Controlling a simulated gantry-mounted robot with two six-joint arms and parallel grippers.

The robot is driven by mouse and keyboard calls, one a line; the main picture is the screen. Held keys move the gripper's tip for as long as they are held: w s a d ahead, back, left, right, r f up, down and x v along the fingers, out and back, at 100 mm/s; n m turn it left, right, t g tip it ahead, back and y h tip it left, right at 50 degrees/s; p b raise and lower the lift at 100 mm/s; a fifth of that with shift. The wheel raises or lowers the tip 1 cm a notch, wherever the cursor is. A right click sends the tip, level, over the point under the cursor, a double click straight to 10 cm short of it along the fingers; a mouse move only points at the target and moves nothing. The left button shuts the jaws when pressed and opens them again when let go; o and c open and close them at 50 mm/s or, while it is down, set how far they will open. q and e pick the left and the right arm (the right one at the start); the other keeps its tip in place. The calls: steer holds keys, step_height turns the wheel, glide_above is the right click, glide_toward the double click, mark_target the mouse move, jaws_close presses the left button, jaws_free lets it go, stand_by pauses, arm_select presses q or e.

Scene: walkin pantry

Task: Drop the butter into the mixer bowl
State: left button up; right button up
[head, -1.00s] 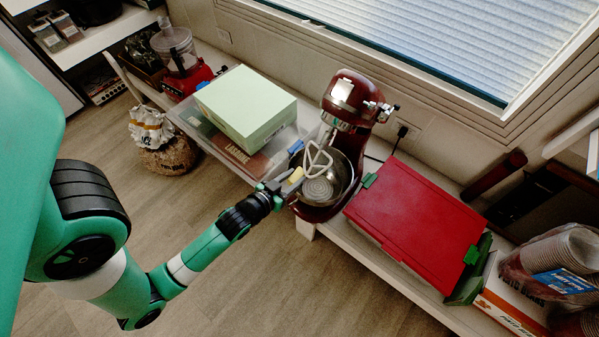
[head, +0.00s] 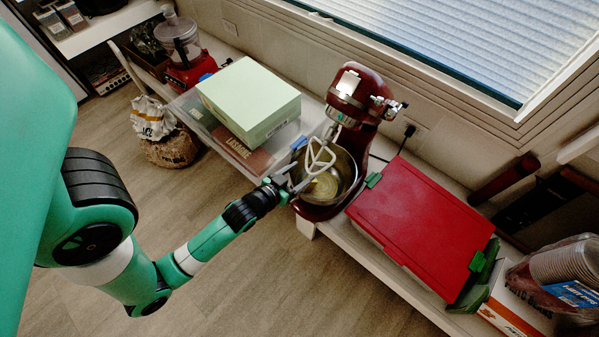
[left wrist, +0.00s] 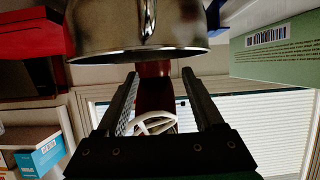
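The red stand mixer (head: 350,98) stands on the white shelf with its head tilted up and a white beater (head: 319,158) hanging over its metal bowl (head: 345,168). A small yellow piece, which looks like the butter (head: 311,187), shows inside the bowl near its left side, partly hidden. My left gripper (head: 291,179) is at the bowl's left rim, open. In the left wrist view its two fingers (left wrist: 160,95) are apart with nothing held between them, and the bowl (left wrist: 135,28) fills the top. My right gripper is not in view.
A pale green box (head: 248,100) on a clear bin stands left of the mixer. A red-lidded box (head: 420,225) with green clips stands close on its right. A red food processor (head: 183,55) is farther left.

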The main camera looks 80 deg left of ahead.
arm_select(q)
steer(key=p+v, duration=0.1)
steer(key=v, duration=0.1)
steer(key=r+p+v, duration=0.1)
steer(key=v, duration=0.2)
steer(key=shift+w, duration=0.15)
steer(key=b+v, duration=0.1)
steer(key=v, duration=0.6)
steer(key=shift+s, duration=0.25)
